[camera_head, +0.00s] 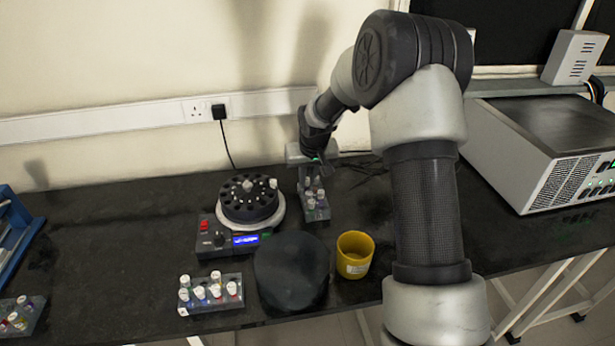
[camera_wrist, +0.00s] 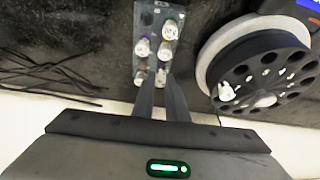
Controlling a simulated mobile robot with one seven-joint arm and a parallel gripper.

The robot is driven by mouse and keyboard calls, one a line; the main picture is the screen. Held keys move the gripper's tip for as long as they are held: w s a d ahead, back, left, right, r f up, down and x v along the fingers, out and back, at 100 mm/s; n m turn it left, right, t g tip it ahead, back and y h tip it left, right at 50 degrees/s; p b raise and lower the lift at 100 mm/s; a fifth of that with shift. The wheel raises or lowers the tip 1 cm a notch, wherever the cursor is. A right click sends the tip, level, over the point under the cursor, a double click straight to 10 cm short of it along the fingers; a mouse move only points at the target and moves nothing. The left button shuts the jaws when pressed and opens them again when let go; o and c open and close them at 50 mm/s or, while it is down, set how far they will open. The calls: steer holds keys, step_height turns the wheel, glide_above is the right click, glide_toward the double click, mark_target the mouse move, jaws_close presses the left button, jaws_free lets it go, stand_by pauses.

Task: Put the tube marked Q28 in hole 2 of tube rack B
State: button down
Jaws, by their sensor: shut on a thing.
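My gripper (camera_head: 310,166) is at the back of the bench, over the far end of a small grey tube rack (camera_head: 321,214). In the wrist view my gripper's fingers (camera_wrist: 160,82) are closed on a pale-capped tube (camera_wrist: 160,77) at the near end of this rack (camera_wrist: 147,17). I cannot tell whether the tube is still seated or lifted. Several other capped tubes (camera_wrist: 142,47) stand in the same rack. No Q28 mark, rack letter or hole number is readable, so I cannot tell which rack is B.
A centrifuge (camera_head: 250,202) with a black rotor stands left of the rack. A second rack (camera_head: 212,304) of white-capped tubes, a dark round lid (camera_head: 291,272) and a yellow cup (camera_head: 355,254) are nearer the front. Another rack (camera_head: 20,318) is at far left. Cables (camera_wrist: 40,70) lie beside my gripper.

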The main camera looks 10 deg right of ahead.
steer(key=shift+f, duration=0.2)
steer(key=shift+f+b, duration=0.8)
steer(key=shift+f, duration=0.05)
steer(key=c, duration=1.4)
jaws_free()
steer(key=shift+o, duration=0.2)
steer(key=shift+r+p, duration=1.75)
steer(key=shift+r, duration=1.2)
